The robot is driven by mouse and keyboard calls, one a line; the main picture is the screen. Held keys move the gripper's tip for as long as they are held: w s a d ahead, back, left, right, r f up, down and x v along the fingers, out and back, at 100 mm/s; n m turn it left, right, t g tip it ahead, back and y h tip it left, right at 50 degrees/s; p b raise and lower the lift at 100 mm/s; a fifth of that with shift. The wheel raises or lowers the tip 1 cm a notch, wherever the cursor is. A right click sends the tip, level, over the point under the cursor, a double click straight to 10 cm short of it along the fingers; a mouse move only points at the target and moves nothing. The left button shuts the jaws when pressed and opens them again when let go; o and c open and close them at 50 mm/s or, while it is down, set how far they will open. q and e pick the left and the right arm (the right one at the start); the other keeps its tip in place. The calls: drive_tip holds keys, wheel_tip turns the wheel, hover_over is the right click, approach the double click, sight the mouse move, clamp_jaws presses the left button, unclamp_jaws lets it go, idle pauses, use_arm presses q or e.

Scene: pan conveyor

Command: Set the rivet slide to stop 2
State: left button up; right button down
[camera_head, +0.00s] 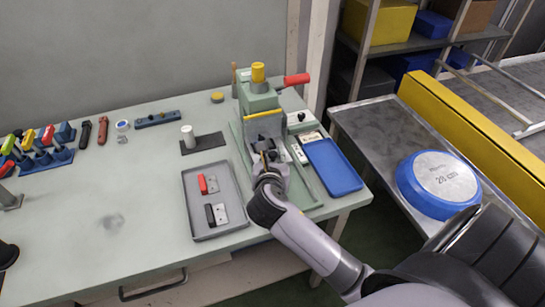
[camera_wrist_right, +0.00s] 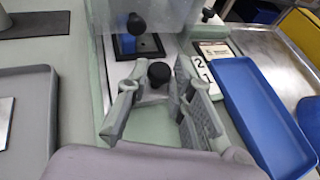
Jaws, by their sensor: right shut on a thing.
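The green rivet press (camera_head: 258,104) stands at the back right of the bench, with a yellow cap and a red lever. The slide's exact stop is hard to tell.
A grey tray (camera_head: 226,232) with red and black handled parts lies left of my right arm. A blue tray (camera_head: 333,168) lies just right of the press. A metal side table (camera_head: 372,124) holds a round blue-rimmed pan (camera_head: 440,178). Tools line the bench's back left.

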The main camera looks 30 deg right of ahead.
sight(269, 158)
idle(0.4)
drive_tip(key=shift+w+r, duration=0.1)
drive_tip(key=shift+w, duration=0.05)
drive_tip(key=w+p, duration=0.2)
drive_tip(key=shift+w+d+r+p, duration=0.1)
drive_tip(key=shift+w+d+p, duration=0.15)
drive_tip(key=shift+d+p, duration=0.05)
drive_tip(key=shift+w, duration=0.25)
drive_tip(key=shift+s, duration=0.1)
drive_tip(key=c, duration=1.8)
unclamp_jaws()
drive_tip(key=o, duration=0.4)
drive_tip(key=shift+w+f, duration=0.2)
drive_tip(key=shift+f, duration=0.05)
drive_tip(key=shift+c, duration=0.2)
